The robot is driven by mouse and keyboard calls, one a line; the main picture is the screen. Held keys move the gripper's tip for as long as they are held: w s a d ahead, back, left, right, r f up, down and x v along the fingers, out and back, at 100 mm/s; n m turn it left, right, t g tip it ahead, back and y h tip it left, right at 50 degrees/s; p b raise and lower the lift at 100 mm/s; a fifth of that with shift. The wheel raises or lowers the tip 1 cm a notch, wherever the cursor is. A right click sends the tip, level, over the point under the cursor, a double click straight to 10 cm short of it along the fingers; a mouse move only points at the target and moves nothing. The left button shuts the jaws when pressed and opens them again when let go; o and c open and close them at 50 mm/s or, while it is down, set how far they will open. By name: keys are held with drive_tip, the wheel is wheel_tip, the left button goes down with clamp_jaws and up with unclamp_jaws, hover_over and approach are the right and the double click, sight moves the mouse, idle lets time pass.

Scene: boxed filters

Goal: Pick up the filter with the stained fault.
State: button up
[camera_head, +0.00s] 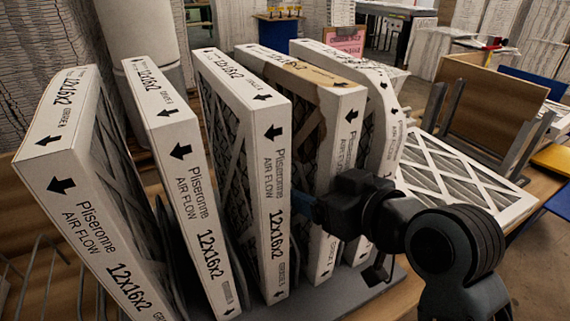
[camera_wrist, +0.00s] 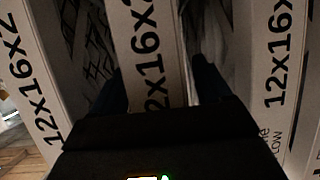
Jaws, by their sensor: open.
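The stained filter (camera_head: 338,105) stands upright in the rack, fourth from the left, with a brown stain along its top edge and down its left mesh side. My gripper (camera_head: 318,208) is at its front edge, low down; one finger shows on its left side and the other is hidden. In the wrist view, my gripper (camera_wrist: 160,88) is open, with its fingers on either side of a white filter edge (camera_wrist: 146,38) marked 12x16x2, apparently the stained one. No grip on it shows.
Three upright filters (camera_head: 268,170) stand to its left, with the leftmost leaning. A bent-looking filter (camera_head: 388,110) stands close on its right. Another filter (camera_head: 455,180) lies flat farther right, near a brown panel (camera_head: 480,100). Gaps between the upright filters are narrow.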

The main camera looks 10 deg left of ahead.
drive_tip(key=c, duration=1.2)
drive_tip(key=shift+o, duration=0.2)
drive_tip(key=shift+r, duration=0.2)
